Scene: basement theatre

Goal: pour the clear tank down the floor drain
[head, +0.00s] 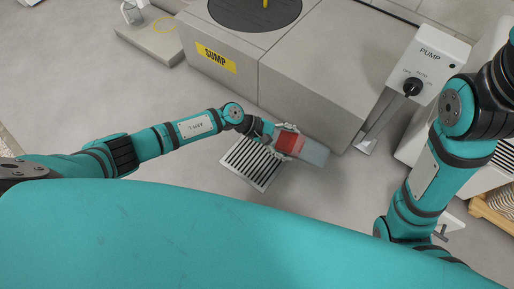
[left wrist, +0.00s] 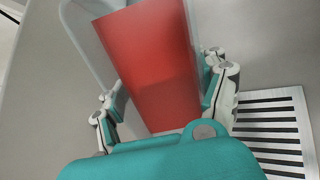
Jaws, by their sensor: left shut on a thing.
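A clear, greyish tank (head: 314,153) with a red part (head: 290,142) lies tilted toward its side in my left gripper (head: 286,138). In the left wrist view the tank (left wrist: 80,45) sits between the fingers, and its red face (left wrist: 155,65) fills much of the picture. I cannot tell whether the red is a panel or contents. My left gripper is shut on the tank. The floor drain (head: 255,162) is a slatted metal grate just below and left of the tank; its slats also show in the left wrist view (left wrist: 270,128). My right gripper is not visible.
A grey block with a yellow SUMP label (head: 215,57) and dark round lid (head: 255,8) stands behind the drain. A white PUMP box (head: 428,62) stands on a post at right. Floor around the drain is clear.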

